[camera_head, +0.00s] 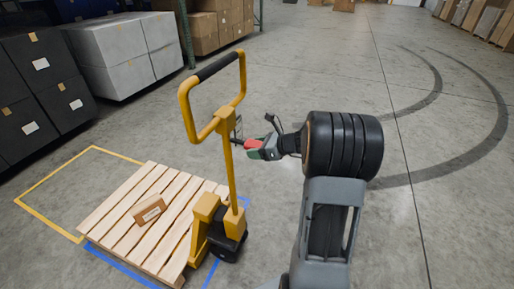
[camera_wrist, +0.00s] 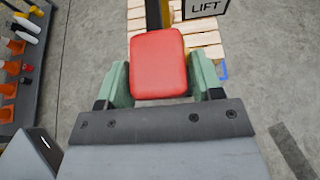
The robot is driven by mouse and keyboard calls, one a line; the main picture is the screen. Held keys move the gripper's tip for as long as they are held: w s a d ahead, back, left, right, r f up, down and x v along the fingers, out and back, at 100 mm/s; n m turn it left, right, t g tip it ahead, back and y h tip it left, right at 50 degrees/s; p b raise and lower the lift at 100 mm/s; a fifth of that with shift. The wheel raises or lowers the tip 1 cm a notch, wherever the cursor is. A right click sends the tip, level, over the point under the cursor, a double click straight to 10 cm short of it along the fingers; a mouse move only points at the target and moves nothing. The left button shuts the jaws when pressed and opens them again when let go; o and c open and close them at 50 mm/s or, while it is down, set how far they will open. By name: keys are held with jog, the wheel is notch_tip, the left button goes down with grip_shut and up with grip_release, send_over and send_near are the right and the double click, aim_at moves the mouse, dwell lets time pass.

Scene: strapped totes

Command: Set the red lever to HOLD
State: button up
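The red lever (camera_head: 241,142) is on the upright yellow post of the pallet jack (camera_head: 231,170), below its loop handle. Its red pad (camera_wrist: 159,64) fills the middle of the wrist view. My gripper (camera_head: 256,148) has its green fingers on both sides of the pad, close against its edges, and looks shut on it. A plate reading LIFT (camera_wrist: 205,8) shows at the top of the wrist view. No HOLD mark is readable.
A wooden pallet (camera_head: 128,238) with a small cardboard box (camera_head: 149,209) lies left of the jack. Dark totes (camera_head: 40,90) and white totes (camera_head: 122,55) stand at the left. A shelf with orange cones (camera_wrist: 12,68) shows at the wrist view's left. The floor at right is clear.

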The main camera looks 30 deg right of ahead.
jog(key=shift+o, duration=1.4)
jog(key=v, duration=1.4)
jog(key=shift+p, duration=0.45)
jog(key=shift+w+f, duration=0.1)
